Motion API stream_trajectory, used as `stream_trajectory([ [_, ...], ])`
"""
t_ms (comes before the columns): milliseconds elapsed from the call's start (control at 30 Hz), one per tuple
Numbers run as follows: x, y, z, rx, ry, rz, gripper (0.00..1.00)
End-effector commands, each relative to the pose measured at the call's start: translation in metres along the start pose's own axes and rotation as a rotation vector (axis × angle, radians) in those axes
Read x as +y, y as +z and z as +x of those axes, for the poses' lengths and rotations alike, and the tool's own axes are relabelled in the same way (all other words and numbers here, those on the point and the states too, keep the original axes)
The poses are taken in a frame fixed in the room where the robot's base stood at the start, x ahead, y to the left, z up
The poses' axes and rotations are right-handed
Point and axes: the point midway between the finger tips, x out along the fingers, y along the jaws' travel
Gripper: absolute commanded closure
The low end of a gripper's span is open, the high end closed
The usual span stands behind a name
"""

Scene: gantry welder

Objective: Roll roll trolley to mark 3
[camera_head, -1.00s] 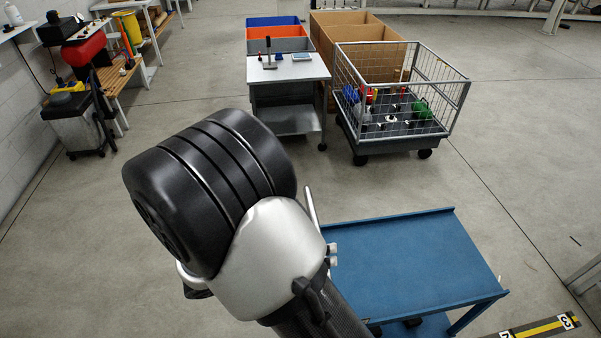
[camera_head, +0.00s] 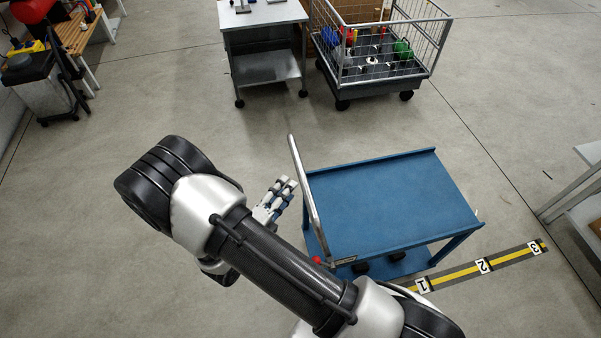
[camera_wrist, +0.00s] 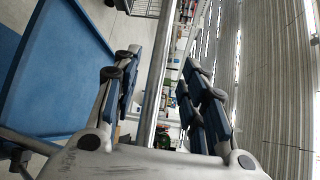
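The blue roll trolley (camera_head: 390,200) stands to the right of my gripper, with its silver push handle (camera_head: 308,205) at its left end. My gripper (camera_head: 288,186) is just left of the handle. The wrist view shows its fingers (camera_wrist: 160,85) spread apart, with the handle bar (camera_wrist: 154,90) running between them in the picture; I see no finger closed on it. Whether the bar is inside the grasp or beyond the fingertips, I cannot tell. Mark 3 (camera_head: 535,247) is at the far right end of a yellow and black floor strip, right of the trolley.
Mark 2 (camera_head: 482,265) and mark 1 (camera_head: 422,286) lie on the same strip, along the trolley's near side. A wire cage cart (camera_head: 375,60) and a grey table (camera_head: 265,45) stand behind. A workbench (camera_head: 585,180) is at the right edge.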

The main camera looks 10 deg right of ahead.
Motion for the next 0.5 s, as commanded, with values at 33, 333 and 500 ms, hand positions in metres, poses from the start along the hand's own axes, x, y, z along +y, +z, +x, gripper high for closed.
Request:
stream_trajectory([
  [33, 0.001, -0.002, 0.013, 0.006, -0.001, 0.001, 0.60],
  [333, 0.001, -0.001, 0.071, 0.004, -0.001, 0.003, 0.60],
  [500, 0.000, -0.001, 0.088, 0.003, -0.001, 0.001, 0.60],
])
